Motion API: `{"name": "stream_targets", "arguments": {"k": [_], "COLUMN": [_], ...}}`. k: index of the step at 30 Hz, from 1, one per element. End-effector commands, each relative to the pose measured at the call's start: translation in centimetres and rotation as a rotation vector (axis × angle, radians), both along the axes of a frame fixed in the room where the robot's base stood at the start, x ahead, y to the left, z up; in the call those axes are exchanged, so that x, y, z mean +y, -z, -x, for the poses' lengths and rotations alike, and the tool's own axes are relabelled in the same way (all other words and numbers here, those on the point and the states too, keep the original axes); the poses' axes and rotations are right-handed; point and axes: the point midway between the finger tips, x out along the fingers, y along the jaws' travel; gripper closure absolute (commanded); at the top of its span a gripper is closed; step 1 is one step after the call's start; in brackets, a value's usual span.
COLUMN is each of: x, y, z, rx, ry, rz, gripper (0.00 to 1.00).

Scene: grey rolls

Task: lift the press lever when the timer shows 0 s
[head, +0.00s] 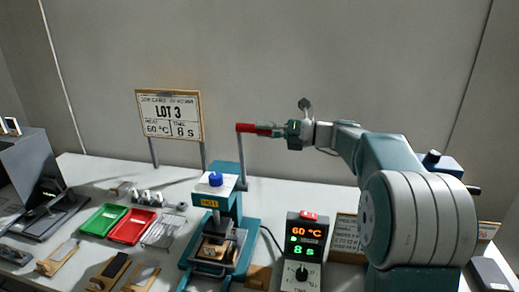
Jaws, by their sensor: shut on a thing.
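The teal press (225,225) stands on the table in the head view, with a blue knob on its top. Its lever (240,158) rises as a grey bar to a red handle (250,128) at the top. My gripper (285,129) is shut on the red handle from the right. The timer box (304,245) stands right of the press and shows 60 °C in orange and 8 s in green. A small wooden-looking piece (214,247) lies under the press head, partly hidden.
A sign (170,115) behind the press reads LOT 3, 60 °C, 8 s. A green tray (104,219), a red tray (131,227) and a wire rack (164,229) lie to the left. A dark monitor-like device (38,180) stands far left. A wooden-framed card stands right of the timer.

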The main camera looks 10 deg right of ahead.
Motion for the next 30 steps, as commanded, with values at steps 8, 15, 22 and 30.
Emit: {"name": "stream_targets", "arguments": {"k": [8, 15, 22, 30], "x": [-1.9, -2.9, -3.4, -3.5], "y": [-0.2, 0.1, 0.4, 0.6], "z": [-4.7, -7.0, -8.1, -8.4], "rx": [0.017, 0.018, 0.022, 0.024], "ry": [0.002, 0.001, 0.000, 0.001], "rz": [-0.004, -0.003, -0.003, -0.002], "gripper": [1.00, 1.00, 1.00, 1.00]}}
